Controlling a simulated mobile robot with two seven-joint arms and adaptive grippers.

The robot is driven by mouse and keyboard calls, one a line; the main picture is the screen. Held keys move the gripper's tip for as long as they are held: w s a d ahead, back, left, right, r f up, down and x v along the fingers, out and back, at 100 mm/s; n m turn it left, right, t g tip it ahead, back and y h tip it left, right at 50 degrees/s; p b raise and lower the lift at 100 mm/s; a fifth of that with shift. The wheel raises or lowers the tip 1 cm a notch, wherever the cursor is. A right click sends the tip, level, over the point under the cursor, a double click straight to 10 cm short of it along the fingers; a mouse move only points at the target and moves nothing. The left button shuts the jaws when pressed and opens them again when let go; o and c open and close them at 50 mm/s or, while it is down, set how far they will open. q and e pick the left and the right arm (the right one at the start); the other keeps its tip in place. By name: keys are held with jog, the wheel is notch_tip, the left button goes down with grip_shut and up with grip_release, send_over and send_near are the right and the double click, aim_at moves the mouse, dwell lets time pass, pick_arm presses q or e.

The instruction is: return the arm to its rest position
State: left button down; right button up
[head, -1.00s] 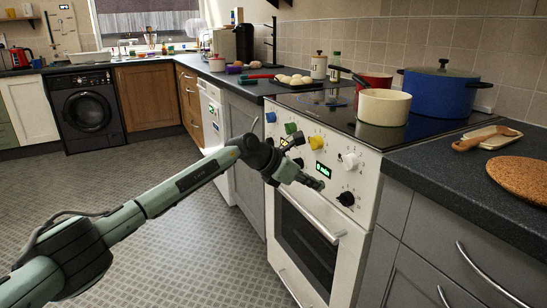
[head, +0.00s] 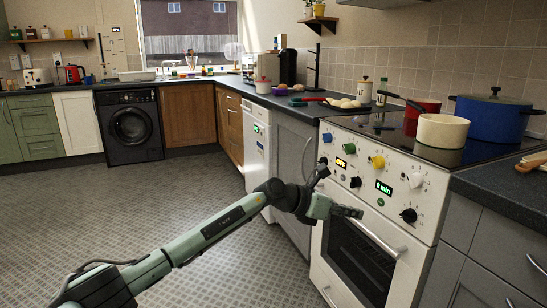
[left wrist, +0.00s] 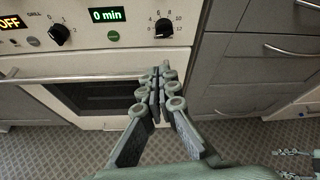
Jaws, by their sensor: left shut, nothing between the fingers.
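My left arm (head: 215,226) reaches in from the lower left of the head view, across the floor towards the white oven (head: 425,225). Its gripper (head: 358,212) is in front of the oven, just below the knob panel. In the left wrist view the two fingers (left wrist: 160,88) are closed together with nothing between them, over the oven door handle (left wrist: 60,75). I cannot tell whether they touch the oven.
The oven panel has several knobs, with a yellow knob (head: 378,161) and a "0 min" display (head: 384,187). A cream pot (head: 442,130) and a blue pot (head: 490,118) stand on the hob. Grey drawers (left wrist: 262,60) are right of the oven. The floor (head: 110,215) is open.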

pick_arm(q)
jog(key=s+a+f+n+t+y, duration=0.1)
jog(key=a+f+n+t+y, duration=0.35)
jog(key=a+n, duration=0.55)
jog(key=s+a+f+n+t+y, duration=0.25)
jog(key=a+f+n, duration=0.35)
jog(key=a+n, duration=0.5)
jog(key=s+a+f+n+t+y, duration=0.1)
jog(key=a+f+n+t+y, duration=0.5)
jog(key=n, duration=0.7)
jog(key=s+a+f+n+g+y, duration=0.1)
jog(key=s+a+f+n+g, duration=0.7)
jog(key=s+a+f, duration=0.7)
jog(key=s+a+f+n+g, duration=0.2)
jog(key=s+g, duration=0.1)
jog(key=s, duration=0.7)
jog(key=s+a+f+n+g, duration=0.2)
jog(key=s+g, duration=0.1)
jog(key=s, duration=0.7)
jog(key=shift+p, duration=0.35)
pick_arm(e)
jog(key=shift+x, duration=1)
jog(key=shift+s+a, duration=0.25)
jog(key=shift+s, duration=0.05)
